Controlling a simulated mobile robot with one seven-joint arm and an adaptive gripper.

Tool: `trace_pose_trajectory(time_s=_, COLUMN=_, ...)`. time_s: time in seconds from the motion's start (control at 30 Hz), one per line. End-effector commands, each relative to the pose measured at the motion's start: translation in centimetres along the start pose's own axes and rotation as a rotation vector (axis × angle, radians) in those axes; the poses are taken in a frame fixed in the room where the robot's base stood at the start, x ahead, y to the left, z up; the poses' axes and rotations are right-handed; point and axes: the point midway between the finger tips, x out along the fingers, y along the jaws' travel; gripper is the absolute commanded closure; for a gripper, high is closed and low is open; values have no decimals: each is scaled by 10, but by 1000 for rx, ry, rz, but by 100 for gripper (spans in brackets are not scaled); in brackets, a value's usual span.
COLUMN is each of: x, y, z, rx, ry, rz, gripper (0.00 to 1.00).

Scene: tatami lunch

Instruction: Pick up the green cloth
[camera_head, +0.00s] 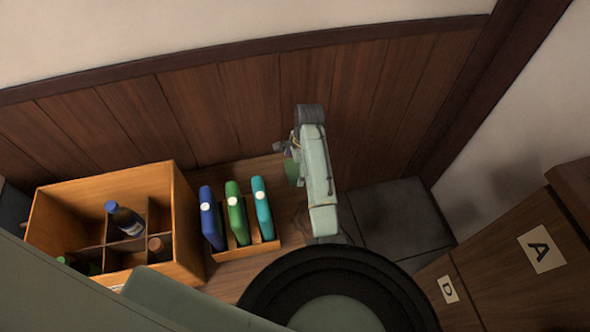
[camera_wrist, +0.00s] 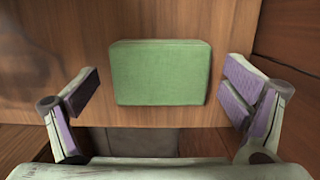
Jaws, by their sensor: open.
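The green cloth (camera_wrist: 161,71) looks like a flat, folded square with rounded corners. It lies on a wooden surface in the middle of the wrist view. In the head view only a small green part of it (camera_head: 292,172) shows beside my arm, and the rest is hidden. My gripper (camera_wrist: 160,88) is open and empty. Its two purple-padded fingers stand to the left and right of the cloth with a gap on each side. I cannot tell how far above the surface the fingertips are.
A wooden crate (camera_head: 182,222) with compartments holds bottles (camera_head: 126,220) at the left. A small wooden rack (camera_head: 262,246) with blue, green and teal upright items stands between the crate and my arm. A plank wall (camera_head: 220,110) rises behind. Wooden panels labelled A (camera_head: 541,250) and D are at right.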

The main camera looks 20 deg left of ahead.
Motion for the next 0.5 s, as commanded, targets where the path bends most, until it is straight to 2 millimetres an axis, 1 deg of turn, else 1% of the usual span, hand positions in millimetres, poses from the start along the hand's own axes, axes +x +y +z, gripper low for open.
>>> trace_pose_trajectory(time_s=0.13, x=0, y=0, z=0, rx=0, ry=0, rz=0, gripper=7)
trace_pose_trajectory(time_s=0.5, x=0, y=0, z=0, rx=-1, ry=0, rz=0, gripper=31)
